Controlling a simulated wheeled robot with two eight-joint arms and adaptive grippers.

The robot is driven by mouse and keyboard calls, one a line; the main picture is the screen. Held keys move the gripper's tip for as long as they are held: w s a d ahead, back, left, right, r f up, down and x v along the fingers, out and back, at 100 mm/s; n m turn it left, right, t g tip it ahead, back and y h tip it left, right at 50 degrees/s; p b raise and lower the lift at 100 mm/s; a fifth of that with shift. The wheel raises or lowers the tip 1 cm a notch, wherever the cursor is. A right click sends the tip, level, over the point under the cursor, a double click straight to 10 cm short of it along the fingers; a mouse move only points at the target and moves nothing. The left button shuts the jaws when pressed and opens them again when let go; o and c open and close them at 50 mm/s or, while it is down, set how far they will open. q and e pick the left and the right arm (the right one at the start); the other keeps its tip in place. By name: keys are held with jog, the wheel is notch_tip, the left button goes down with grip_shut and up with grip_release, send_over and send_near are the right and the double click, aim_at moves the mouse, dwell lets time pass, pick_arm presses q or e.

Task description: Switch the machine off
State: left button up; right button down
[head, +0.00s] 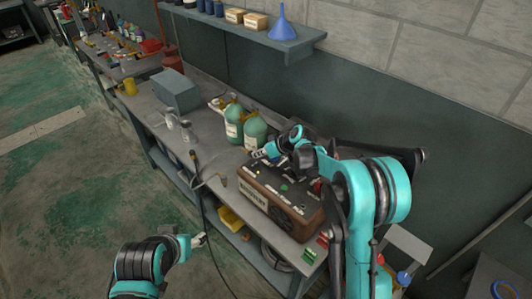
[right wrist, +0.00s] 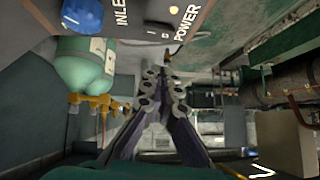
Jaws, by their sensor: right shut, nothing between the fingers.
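The machine is a brown box with a dark top panel and a front label reading RECOVERY (head: 262,197), on the workbench in the head view. My right gripper (head: 260,154) reaches over the machine's far left part. In the right wrist view its shut, empty fingers (right wrist: 165,68) point toward the POWER area; contact cannot be told. My left gripper (head: 199,240) hangs in front of the bench, its jaws unclear.
Two green-and-white bottles (head: 245,128) stand just behind the machine. A grey box (head: 176,91) and clear glassware stand farther left on the workbench (head: 152,117). A dark hose (head: 205,205) hangs over the front edge. A wall shelf (head: 225,27) holds a blue funnel (head: 282,24).

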aim_at(252, 165)
jog(key=shift+w+a+f+b, duration=0.1)
jog(key=shift+a+f+b, duration=0.15)
jog(key=shift+f, duration=1)
jog(key=shift+a+f+b, duration=0.1)
jog(key=shift+a+f, duration=0.25)
jog(key=shift+f, duration=0.85)
jog(key=shift+a+f+h+b, duration=0.1)
jog(key=shift+f+h+b, duration=0.2)
jog(key=shift+f+b, duration=0.25)
jog(key=shift+s+r, duration=0.2)
jog(key=shift+r, duration=0.05)
jog(key=shift+w+d, duration=0.65)
jog(key=shift+d, duration=0.05)
jog(key=shift+r, duration=0.1)
jog(key=shift+a+r, duration=0.1)
